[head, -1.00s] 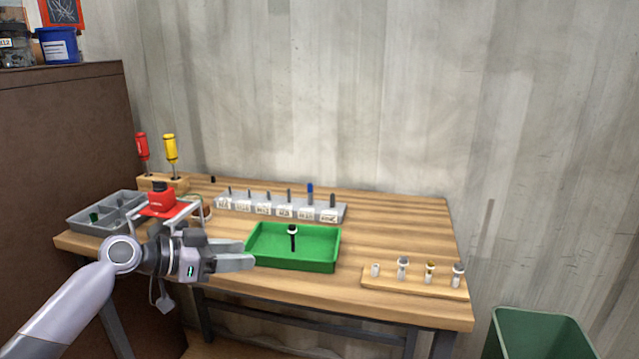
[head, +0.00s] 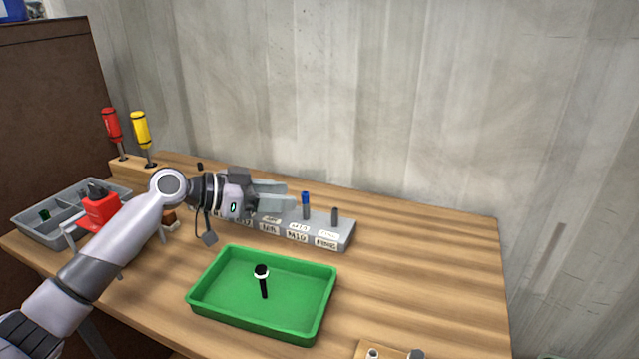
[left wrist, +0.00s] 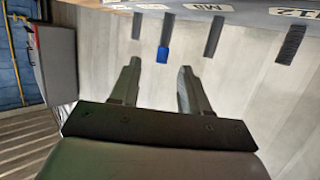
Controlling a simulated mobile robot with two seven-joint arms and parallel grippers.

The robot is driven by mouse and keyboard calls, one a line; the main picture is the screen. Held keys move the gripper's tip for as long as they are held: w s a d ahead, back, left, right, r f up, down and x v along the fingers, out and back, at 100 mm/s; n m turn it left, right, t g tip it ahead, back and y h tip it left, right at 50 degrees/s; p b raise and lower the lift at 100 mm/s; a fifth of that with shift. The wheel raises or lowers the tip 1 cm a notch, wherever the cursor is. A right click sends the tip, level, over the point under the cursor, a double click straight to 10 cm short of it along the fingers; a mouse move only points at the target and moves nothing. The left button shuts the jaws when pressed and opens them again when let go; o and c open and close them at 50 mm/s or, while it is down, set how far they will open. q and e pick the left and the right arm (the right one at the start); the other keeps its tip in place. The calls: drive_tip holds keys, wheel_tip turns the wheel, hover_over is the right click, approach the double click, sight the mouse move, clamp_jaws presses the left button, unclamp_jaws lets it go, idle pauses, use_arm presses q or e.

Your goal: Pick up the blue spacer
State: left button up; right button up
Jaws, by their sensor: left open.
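The blue spacer (head: 306,198) sits on top of a grey pin in the labelled pin rack (head: 344,236) on the workbench. In the left wrist view the blue spacer (left wrist: 162,54) shows beyond the fingertips, roughly between them in line, and apart from them. My left gripper (head: 285,193) is open and empty, just left of the spacer in the head view, above the rack. It also shows open in the left wrist view (left wrist: 156,72). My left arm and gripper hide the left part of the rack. My right gripper is not in view.
A green tray (head: 210,306) with a black bolt-like piece (head: 263,282) stands in front of the rack. A grey divided bin (head: 32,228), a red device (head: 100,208) and two screwdrivers (head: 142,132) are at the left. Another pin (head: 334,216) stands right of the spacer. The bench's right side is clear.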

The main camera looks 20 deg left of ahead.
sight(302, 196)
use_arm(q)
drive_tip(key=shift+w, duration=0.25)
drive_tip(key=shift+w+d, duration=0.2)
drive_tip(key=shift+w, duration=0.1)
drive_tip(key=shift+w+d+f+p, duration=0.15)
drive_tip(key=shift+w+d+p, duration=0.15)
drive_tip(key=shift+w+d, duration=0.15)
drive_tip(key=p+x, duration=0.1)
drive_tip(key=x, duration=0.4)
drive_tip(key=shift+s+f, duration=0.1)
drive_tip(key=shift+s, duration=0.05)
drive_tip(key=shift+w+d+f, duration=0.15)
drive_tip(key=shift+w+d, duration=0.05)
drive_tip(key=shift+w, duration=0.1)
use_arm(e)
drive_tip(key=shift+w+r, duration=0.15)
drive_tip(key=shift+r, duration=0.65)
use_arm(q)
drive_tip(key=shift+c, duration=0.3)
clamp_jaws()
